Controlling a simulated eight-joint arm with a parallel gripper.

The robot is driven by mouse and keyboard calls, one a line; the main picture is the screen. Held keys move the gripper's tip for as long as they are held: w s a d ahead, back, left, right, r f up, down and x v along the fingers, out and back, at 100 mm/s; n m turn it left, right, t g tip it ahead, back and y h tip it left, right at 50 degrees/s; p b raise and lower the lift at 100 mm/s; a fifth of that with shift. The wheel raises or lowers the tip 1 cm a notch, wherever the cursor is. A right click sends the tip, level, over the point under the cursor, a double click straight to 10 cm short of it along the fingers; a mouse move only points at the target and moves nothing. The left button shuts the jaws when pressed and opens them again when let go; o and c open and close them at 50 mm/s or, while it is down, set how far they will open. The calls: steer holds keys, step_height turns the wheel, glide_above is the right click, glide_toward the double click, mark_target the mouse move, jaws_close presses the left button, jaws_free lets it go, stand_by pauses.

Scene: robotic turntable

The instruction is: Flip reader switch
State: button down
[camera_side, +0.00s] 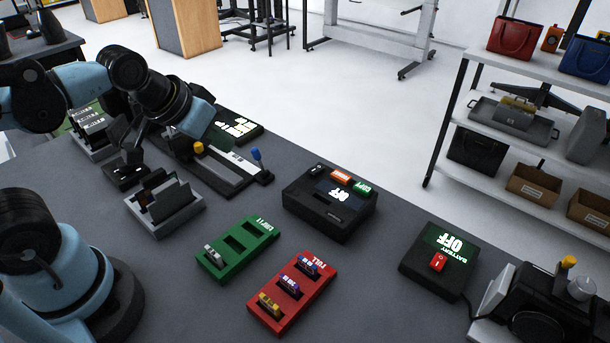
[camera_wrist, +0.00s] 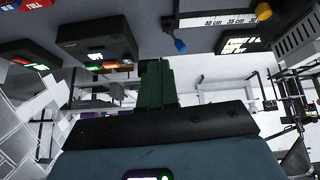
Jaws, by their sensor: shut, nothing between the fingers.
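The black reader box (camera_side: 330,205) sits near the table's far edge, mid-picture in the side view. Its screen reads OFF, and orange (camera_side: 341,177) and green (camera_side: 362,187) lit parts and a small black switch-like part (camera_side: 318,169) are on its top. I cannot tell which of these is the reader switch. A black box, apparently the reader (camera_wrist: 97,42), also shows upper left in the wrist view. My gripper (camera_side: 217,138) is shut and empty, left of the reader and above the sliding rail. Its green fingers (camera_wrist: 156,85) are together in the wrist view.
The sliding rail (camera_side: 236,166) has a blue knob (camera_side: 257,155) and a yellow knob (camera_side: 198,147). Green (camera_side: 238,248) and red (camera_side: 292,291) battery trays lie in front of the reader. A battery box (camera_side: 440,262) with a red switch stands right. Bare table separates them.

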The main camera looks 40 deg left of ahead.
steer(key=c, duration=1.8)
jaws_free()
steer(key=shift+s+a+f+m, duration=0.1)
steer(key=shift+s+f+m, duration=0.15)
steer(key=shift+f+m, duration=0.05)
steer(key=shift+o, duration=2.6)
steer(key=w+d+r+g, duration=0.2)
steer(key=w+d+r, duration=0.1)
steer(key=w+r, duration=0.2)
steer(key=w, duration=0.2)
steer(key=shift+w+g, duration=0.3)
steer(key=shift+g, duration=0.1)
steer(key=g, duration=0.4)
glide_above(319, 167)
step_height(319, 167, down, 2)
step_height(319, 167, down, 12)
steer(key=shift+r, duration=0.1)
steer(key=shift+c, duration=0.2)
jaws_close()
